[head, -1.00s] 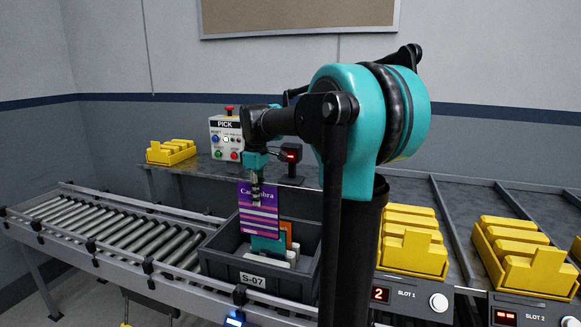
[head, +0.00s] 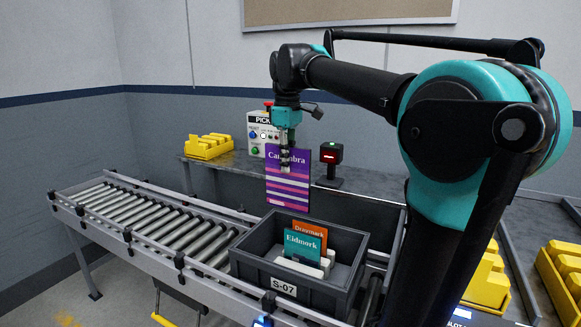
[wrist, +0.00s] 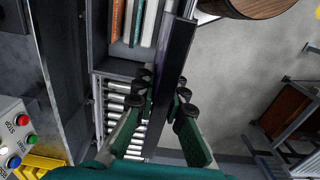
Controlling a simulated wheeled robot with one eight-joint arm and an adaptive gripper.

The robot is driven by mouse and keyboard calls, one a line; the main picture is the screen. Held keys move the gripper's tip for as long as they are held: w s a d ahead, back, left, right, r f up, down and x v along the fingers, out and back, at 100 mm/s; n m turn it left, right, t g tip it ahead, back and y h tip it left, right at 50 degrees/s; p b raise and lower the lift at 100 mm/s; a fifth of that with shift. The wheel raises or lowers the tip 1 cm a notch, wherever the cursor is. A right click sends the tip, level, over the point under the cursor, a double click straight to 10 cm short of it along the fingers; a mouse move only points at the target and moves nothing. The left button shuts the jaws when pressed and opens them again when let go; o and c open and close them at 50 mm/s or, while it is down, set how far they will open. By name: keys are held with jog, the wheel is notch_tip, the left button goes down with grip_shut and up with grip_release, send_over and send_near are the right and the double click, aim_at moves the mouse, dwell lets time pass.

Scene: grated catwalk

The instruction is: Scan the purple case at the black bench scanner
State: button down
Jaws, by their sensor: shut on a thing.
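The purple case (head: 288,195), with white lettering and pale stripes, hangs upright from my gripper (head: 285,160), above and behind the grey tote. My gripper is shut on its upper part. In the wrist view the case (wrist: 173,65) shows edge-on as a dark strip between the fingertips (wrist: 166,100). The black bench scanner (head: 331,153), with a red light on its head, stands on the bench just right of the case, apart from it in the head view. Its base is partly visible. I cannot see the scanner in the wrist view.
The grey tote S-07 (head: 290,289) sits on the roller conveyor (head: 165,223) with an orange case (head: 310,232), a teal case (head: 301,246) and white items inside. The PICK button box (head: 262,134) stands left of the scanner. Yellow bins (head: 208,147) sit on the bench.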

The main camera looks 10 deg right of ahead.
dwell(0.3)
jog(key=s+a, duration=0.3)
jog(key=s, duration=0.2)
jog(key=shift+a, duration=0.2)
dwell(0.3)
